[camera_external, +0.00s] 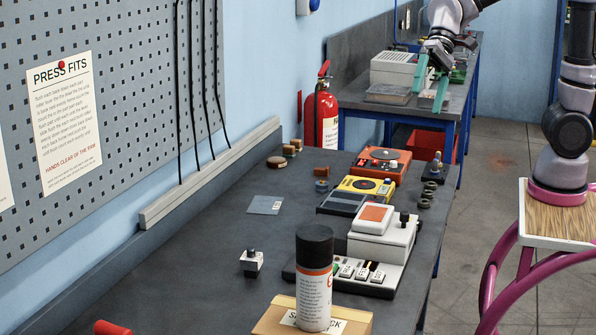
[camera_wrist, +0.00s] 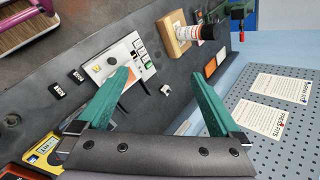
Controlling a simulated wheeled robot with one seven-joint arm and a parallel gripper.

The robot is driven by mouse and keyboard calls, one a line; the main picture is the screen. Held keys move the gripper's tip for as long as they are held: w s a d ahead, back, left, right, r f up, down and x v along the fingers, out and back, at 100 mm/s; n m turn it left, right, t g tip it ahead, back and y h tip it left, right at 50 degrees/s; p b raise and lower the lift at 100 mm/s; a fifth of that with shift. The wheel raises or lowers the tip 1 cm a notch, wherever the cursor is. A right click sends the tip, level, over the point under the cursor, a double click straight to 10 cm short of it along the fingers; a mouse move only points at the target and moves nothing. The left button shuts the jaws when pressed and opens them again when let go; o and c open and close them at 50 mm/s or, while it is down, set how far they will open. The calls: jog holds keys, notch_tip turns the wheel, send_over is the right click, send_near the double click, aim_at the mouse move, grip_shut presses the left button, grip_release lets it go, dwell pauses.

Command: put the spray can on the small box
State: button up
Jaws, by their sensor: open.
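The spray can (camera_external: 315,290) is a white and grey cylinder with a black cap and an orange band. It stands upright on a small tan box (camera_external: 270,322) at the near end of the bench, covering part of the box's label. In the wrist view, the can (camera_wrist: 194,32) projects from the top of the tan box (camera_wrist: 172,35), which appears sideways. My gripper (camera_external: 432,92) has green fingers, is open and empty, and is high over the far part of the scene, well away from the can. Its open fingers (camera_wrist: 161,72) also show in the wrist view.
A white device with an orange top (camera_external: 374,222), an orange device (camera_external: 381,164) and a yellow device (camera_external: 364,187) line the bench's right side. Bare bench (camera_external: 190,285) lies to the left.

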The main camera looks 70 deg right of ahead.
jog(key=s+d+r+n+t+h, duration=0.1)
jog(key=s+d+t+h, duration=0.2)
jog(key=d, duration=0.7)
jog(key=s+d+r+t+h, duration=0.2)
jog(key=s+d+h, duration=0.1)
jog(key=s+d, duration=0.5)
jog(key=shift+s+d+n+t, duration=0.25)
jog(key=shift+d+n+t, duration=0.15)
jog(key=shift+d, duration=0.55)
